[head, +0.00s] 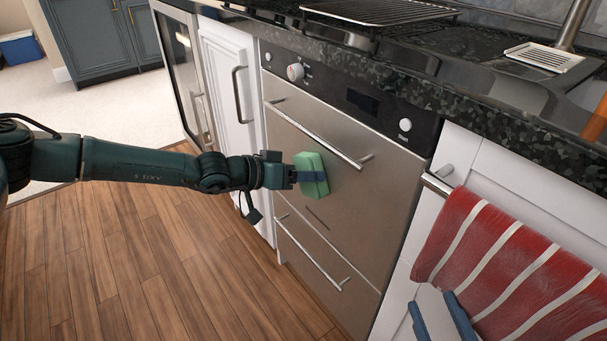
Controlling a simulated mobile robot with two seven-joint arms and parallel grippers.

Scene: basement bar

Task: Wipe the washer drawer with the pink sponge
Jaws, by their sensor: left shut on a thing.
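The washer drawer unit (365,205) has a brushed steel front, an upper bar handle, a lower bar handle and a black control strip with knobs. A sponge (306,163) that looks green, not pink, is in my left gripper (310,178), which is shut on it. The sponge is at the upper steel front, just below the upper handle (315,133); I cannot tell whether it touches the steel. A short dark streak (317,217) shows on the steel below it. My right gripper (433,300) shows at the bottom right, its blue fingers apart and empty.
A red striped towel (510,265) hangs from a handle on the white cabinet at right. A dark stone counter (480,95) overhangs the front. White cabinet (229,80) and glass-door cooler (181,65) stand at left. The wooden floor (130,255) is clear.

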